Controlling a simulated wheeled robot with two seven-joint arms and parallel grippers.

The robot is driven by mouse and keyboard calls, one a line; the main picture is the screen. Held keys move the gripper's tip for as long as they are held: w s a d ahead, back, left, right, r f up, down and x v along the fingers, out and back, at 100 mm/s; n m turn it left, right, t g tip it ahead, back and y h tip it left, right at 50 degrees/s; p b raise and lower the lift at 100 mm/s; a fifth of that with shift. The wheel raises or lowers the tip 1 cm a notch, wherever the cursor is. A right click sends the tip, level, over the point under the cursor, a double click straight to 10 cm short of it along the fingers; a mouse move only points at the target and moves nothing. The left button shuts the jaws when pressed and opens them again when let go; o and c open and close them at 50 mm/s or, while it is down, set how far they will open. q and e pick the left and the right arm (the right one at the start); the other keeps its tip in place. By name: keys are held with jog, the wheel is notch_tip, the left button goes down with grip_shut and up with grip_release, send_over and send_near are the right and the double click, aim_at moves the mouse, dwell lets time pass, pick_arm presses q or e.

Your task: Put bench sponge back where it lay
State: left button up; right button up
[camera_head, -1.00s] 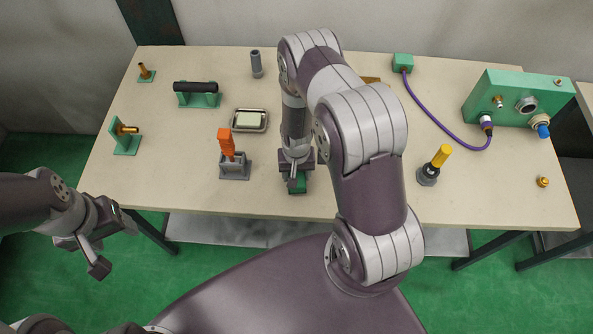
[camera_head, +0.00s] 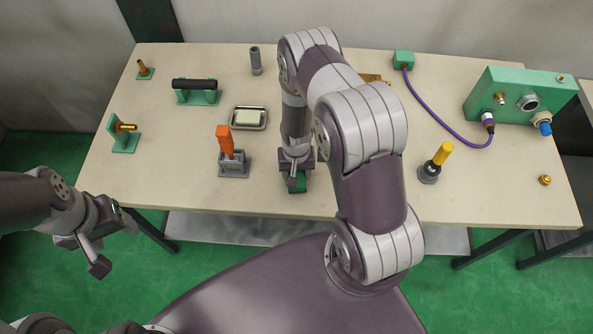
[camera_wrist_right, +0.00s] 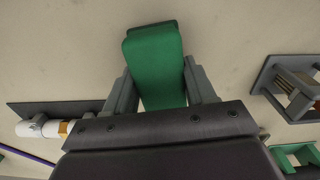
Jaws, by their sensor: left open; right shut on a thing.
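A dark green block with softly rounded edges, seemingly the bench sponge (camera_head: 298,184), is at the front middle of the table. My right gripper (camera_head: 296,167) is shut on it from above. In the right wrist view the green block (camera_wrist_right: 154,62) sits between the two grey fingers and sticks out past them. I cannot tell whether its underside touches the tabletop. A pale block (camera_head: 247,117) lies in a shallow metal dish (camera_head: 265,124) left of the right gripper. My left gripper (camera_head: 114,244) is open and empty, off the table's front left corner.
An orange-handled tool (camera_head: 225,141) stands in a grey holder (camera_head: 234,168) left of the right gripper. A yellow-handled tool (camera_head: 442,154) stands at the right. A green box (camera_head: 510,98) with a purple cable (camera_head: 435,117) is at the back right. The front left tabletop is clear.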

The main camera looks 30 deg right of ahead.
jog(key=shift+f+b, duration=0.55)
jog(key=shift+f, duration=0.05)
dwell(0.7)
jog(key=o, duration=1)
jog(key=shift+r, duration=0.1)
jog(key=shift+r+p, duration=3.25)
jog(key=shift+r, duration=0.7)
